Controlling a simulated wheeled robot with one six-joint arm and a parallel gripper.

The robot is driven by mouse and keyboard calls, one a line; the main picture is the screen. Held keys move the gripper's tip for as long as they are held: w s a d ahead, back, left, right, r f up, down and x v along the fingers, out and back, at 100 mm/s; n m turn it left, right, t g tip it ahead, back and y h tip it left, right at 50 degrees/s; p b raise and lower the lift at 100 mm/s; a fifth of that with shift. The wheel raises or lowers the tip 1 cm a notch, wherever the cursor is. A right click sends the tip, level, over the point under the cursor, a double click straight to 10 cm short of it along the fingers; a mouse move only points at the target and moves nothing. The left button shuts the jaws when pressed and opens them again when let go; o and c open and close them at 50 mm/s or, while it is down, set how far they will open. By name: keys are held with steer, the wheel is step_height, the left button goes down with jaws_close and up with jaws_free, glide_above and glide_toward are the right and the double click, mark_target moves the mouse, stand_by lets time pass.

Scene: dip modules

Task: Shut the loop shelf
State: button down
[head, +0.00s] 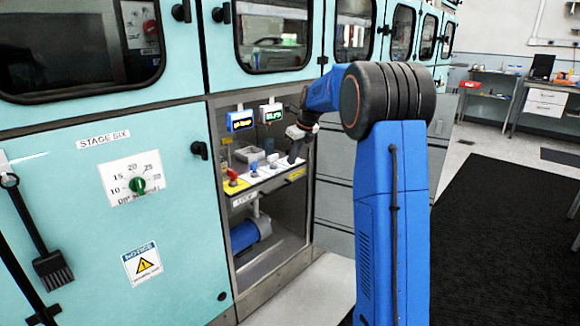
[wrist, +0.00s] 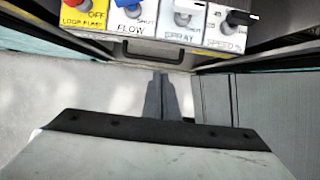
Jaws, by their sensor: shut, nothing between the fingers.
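The loop shelf (head: 272,185) is a control shelf in the open bay of the teal machine, with its top and knobs showing. It looks slid out towards the front of the bay; how far is hard to tell. In the wrist view its front edge (wrist: 224,55) crosses the top, with a dark handle (wrist: 150,54) under the FLOW and SPRAY panels. My gripper (head: 292,158) is at the bay, over the right part of the shelf. In the wrist view my gripper (wrist: 161,76) is shut and empty, its tips pointing at the shelf front, apparently apart from it.
The shelf carries a red knob (wrist: 76,4), a blue knob (wrist: 130,10), a white switch (wrist: 184,18) and a black knob (wrist: 238,17). Two small lit displays (head: 240,121) hang above. A blue motor (head: 250,234) sits below. Bay walls stand on both sides.

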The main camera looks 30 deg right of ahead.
steer(key=s+a+t+y, duration=0.2)
steer(key=s+a, duration=0.2)
steer(key=a, duration=0.2)
steer(key=t, duration=0.2)
glide_toward(260, 186)
step_height(260, 186, down, 3)
steer(key=shift+w+a+f+h, duration=0.15)
steer(key=shift+w+a, duration=0.3)
steer(key=shift+w, duration=0.4)
steer(key=shift+w+a+f+h, duration=0.15)
steer(key=shift+w+a, duration=0.25)
steer(key=shift+w, duration=0.4)
